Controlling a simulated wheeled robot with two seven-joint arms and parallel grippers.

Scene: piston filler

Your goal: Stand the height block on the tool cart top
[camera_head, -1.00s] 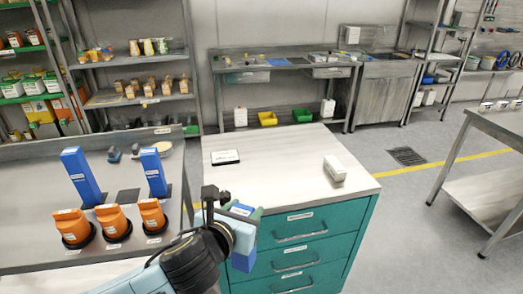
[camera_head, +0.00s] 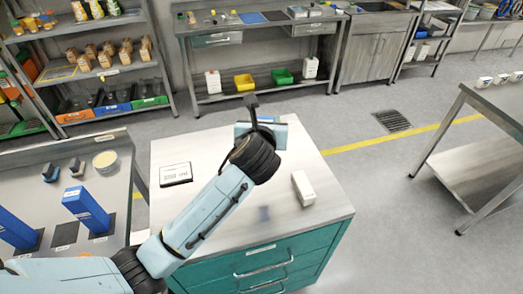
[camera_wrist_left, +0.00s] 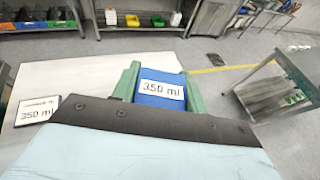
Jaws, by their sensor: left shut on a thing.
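My left gripper (camera_head: 263,132) is over the far middle part of the tool cart top (camera_head: 235,225). It is shut on the blue height block, whose label reads "350 ml" in the left wrist view (camera_wrist_left: 163,92). Green fingers grip the block on both sides. In the head view the gripper and wrist hide most of the block, and its gap to the top is hard to judge. A bluish reflection shows on the top nearer the front. My right gripper is not in view.
On the cart top lie a label card (camera_head: 175,174) at left and a white box (camera_head: 303,188) at right. Blue blocks (camera_head: 88,208) stand on the left bench (camera_head: 125,165). A metal table (camera_head: 480,160) stands at right. The cart top's front middle is clear.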

